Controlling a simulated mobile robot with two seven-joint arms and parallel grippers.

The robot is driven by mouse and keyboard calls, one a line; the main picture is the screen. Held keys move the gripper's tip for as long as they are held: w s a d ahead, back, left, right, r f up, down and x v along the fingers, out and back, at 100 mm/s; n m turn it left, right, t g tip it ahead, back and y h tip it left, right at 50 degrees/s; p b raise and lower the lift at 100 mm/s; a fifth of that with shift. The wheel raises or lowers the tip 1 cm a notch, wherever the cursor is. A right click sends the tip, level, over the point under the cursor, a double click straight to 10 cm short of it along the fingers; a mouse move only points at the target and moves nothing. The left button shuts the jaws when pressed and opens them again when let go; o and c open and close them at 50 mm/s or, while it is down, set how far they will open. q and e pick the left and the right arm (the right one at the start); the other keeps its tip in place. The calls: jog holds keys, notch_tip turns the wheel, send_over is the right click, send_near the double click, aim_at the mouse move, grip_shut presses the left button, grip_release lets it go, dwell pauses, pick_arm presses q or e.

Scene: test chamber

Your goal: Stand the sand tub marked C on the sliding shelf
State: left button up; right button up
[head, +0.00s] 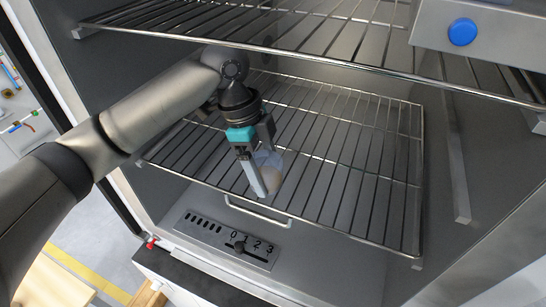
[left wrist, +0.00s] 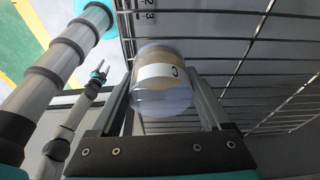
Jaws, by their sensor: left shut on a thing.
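The sand tub marked C (left wrist: 165,75) is clear with tan sand and a white label, and sits between the fingers of my left gripper (left wrist: 165,95). In the head view the tub (head: 272,178) is partly hidden by my left gripper (head: 266,178), which is shut on it. The tub is over the front part of the sliding shelf (head: 421,150), a lower wire rack with a front handle. I cannot tell whether its base touches the wires.
An upper wire rack (head: 330,62) spans above the shelf. A panel with a blue button (head: 462,32) is at the top right. A slider panel marked with numbers (head: 235,240) is below the shelf front. The shelf's back and right are clear.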

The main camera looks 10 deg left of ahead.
aim_at(272, 157)
pick_arm(q)
jog(key=shift+w+d, duration=0.2)
jog(key=shift+w, duration=0.75)
jog(key=shift+w+d, duration=0.15)
jog(key=shift+w, duration=0.75)
jog(key=shift+s+f+p, duration=0.1)
jog(key=shift+f+p, duration=0.2)
jog(key=shift+p, duration=0.05)
jog(key=shift+f, duration=0.1)
jog(key=o, duration=1.3)
jog(key=shift+o, duration=0.2)
jog(key=shift+a+r, duration=0.1)
jog(key=shift+r, duration=0.3)
jog(key=a, duration=0.4)
jog(key=w+a+b, duration=0.1)
jog(key=a, duration=0.3)
jog(key=a+b, duration=0.1)
jog(key=a, duration=0.3)
jog(key=shift+w+a+r, duration=0.1)
jog(key=shift+w+r, duration=0.05)
jog(key=shift+r, duration=0.15)
